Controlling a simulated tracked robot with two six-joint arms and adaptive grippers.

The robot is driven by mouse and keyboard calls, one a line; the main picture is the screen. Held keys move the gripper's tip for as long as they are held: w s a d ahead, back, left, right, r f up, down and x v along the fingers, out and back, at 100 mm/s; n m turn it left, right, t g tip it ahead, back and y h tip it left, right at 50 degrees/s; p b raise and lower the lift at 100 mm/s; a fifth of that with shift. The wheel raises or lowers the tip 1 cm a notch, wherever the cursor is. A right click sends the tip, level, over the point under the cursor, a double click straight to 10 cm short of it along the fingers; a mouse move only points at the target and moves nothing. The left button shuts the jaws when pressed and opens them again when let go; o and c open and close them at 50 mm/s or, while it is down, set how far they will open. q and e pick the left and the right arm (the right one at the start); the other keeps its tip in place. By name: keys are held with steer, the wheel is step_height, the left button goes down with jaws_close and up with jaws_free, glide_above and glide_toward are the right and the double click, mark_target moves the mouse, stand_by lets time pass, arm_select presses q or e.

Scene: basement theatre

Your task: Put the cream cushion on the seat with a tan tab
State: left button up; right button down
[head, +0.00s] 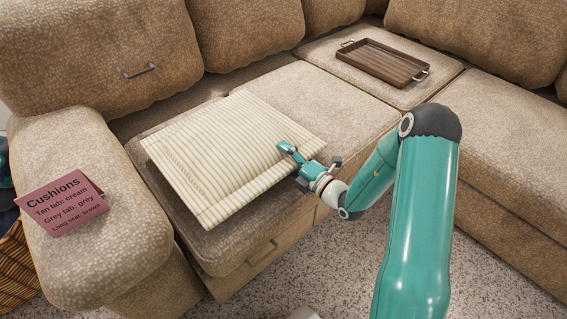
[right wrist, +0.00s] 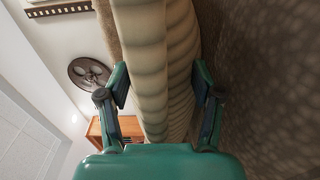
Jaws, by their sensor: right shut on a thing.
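The cream cushion (head: 220,150) is a flat ribbed square over the left sofa seat (head: 235,248). My right gripper (head: 294,166) is shut on its right edge; in the right wrist view the cushion (right wrist: 153,70) runs between the two fingers. The cushion covers most of the seat; I cannot tell whether its whole underside rests on it. A tan loop (head: 262,252) shows on the sofa front below this seat, and a dark grey handle (head: 140,71) on the backrest behind. My left gripper is out of view.
A brown wooden tray (head: 383,62) lies on the corner seat. A pink sign (head: 62,203) on the left armrest reads "Tan tab: cream, Grey tab: grey". The middle seat (head: 320,100) is bare near its back. A wicker basket (head: 18,265) stands at the far left.

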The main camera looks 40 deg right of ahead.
steer(key=shift+f, duration=0.35)
steer(key=shift+c, duration=2)
jaws_free()
steer(key=shift+s, duration=0.45)
steer(key=s+d+p, duration=0.1)
steer(key=s+p, duration=0.2)
steer(key=s, duration=0.8)
steer(key=shift+d+p, duration=0.2)
steer(key=shift+p, duration=0.15)
